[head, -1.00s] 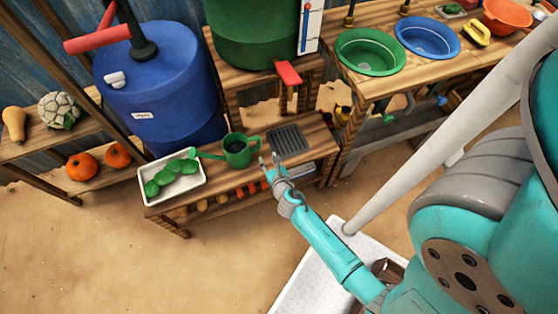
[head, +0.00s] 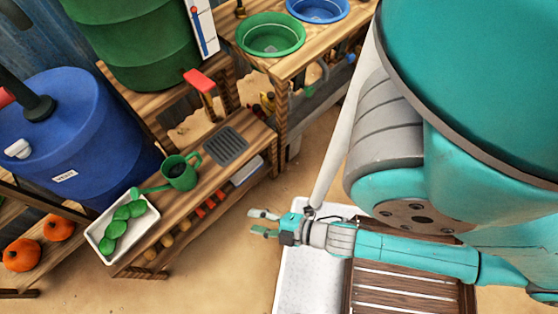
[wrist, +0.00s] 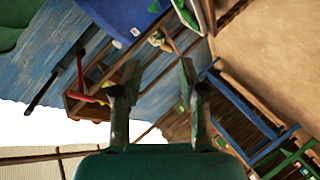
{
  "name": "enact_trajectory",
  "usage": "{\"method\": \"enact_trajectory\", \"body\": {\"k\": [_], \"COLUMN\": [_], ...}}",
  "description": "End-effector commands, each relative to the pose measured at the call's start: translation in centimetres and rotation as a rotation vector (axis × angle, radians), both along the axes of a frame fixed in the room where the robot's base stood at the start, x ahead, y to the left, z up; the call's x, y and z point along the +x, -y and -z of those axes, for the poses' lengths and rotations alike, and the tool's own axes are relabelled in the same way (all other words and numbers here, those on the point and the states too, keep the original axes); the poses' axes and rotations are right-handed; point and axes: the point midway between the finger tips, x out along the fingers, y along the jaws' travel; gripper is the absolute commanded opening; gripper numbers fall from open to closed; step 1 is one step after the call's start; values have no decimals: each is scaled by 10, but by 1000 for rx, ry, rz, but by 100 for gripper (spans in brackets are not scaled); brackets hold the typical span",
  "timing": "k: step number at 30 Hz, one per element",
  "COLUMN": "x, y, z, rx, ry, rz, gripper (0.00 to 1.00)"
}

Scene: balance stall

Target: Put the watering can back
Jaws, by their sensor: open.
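The green watering can (head: 179,172) stands upright on the low wooden bench (head: 205,190), between a white tray of green pieces and a dark ribbed grate (head: 226,146). Its spout points left, over the edge of the white tray; its handle is on the right. My gripper (head: 262,223) is to the right of the bench and apart from the can, its two fingers spread and empty. The wrist view shows the fingers (wrist: 158,85) apart with nothing between them. I cannot make out the can in that view.
The white tray (head: 95,235) sits at the bench's left end. A blue barrel (head: 75,135) and a green barrel (head: 135,45) stand behind. A red-handled tap (head: 198,80) overhangs the bench. A table with green (head: 271,36) and blue basins stands at the back. Sandy floor is clear in front.

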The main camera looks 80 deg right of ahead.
Motion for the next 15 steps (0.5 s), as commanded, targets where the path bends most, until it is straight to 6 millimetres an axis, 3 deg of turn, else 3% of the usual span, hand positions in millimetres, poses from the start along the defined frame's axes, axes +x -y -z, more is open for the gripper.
{"method": "enact_trajectory", "body": {"k": [3, 7, 12, 15], "x": [-29, -47, -57, -59], "y": [-11, -16, -17, -17], "z": [-46, -89, -122, -128], "rx": [311, 604, 824, 869], "ry": [47, 86, 110, 115], "rz": [63, 129, 181, 192], "gripper": [42, 42, 42, 42]}}
